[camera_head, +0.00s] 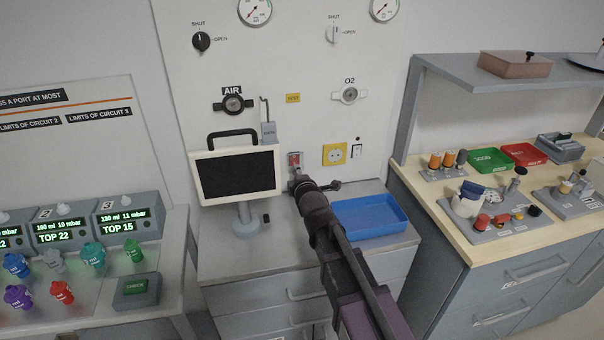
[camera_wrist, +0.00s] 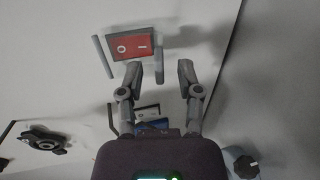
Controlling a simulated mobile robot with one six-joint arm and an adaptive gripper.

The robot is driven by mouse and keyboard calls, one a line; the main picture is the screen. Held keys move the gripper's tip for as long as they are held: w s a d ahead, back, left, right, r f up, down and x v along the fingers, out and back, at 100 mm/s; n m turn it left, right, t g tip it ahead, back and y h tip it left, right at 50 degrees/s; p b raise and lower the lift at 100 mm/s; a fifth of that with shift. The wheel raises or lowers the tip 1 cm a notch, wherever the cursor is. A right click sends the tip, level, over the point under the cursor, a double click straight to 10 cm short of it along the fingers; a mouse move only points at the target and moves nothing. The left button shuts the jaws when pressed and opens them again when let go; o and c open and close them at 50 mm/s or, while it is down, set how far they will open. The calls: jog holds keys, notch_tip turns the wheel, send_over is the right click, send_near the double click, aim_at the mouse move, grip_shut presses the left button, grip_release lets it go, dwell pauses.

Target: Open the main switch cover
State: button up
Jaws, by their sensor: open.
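In the head view the red switch (camera_head: 294,160) sits low on the panel, right of the monitor. Thin grey bars stand at both sides of the rocker in the wrist view, possibly the cover's (camera_wrist: 159,61) sides; whether it is shut or raised I cannot tell. My gripper (camera_wrist: 159,72) is open and empty, its fingertips just below the switch in the picture. In the head view my gripper (camera_head: 315,182) hides the area under the switch.
A monitor (camera_head: 236,173) stands close left of the switch. A yellow socket (camera_head: 335,154) and a small white switch (camera_head: 357,151) are to the right. A blue tray (camera_head: 368,216) lies on the counter below.

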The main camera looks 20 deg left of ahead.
jog(key=shift+w+a, duration=0.1)
jog(key=shift+w, duration=0.1)
jog(key=shift+w, duration=0.1)
grip_shut()
jog(key=shift+w, duration=0.15)
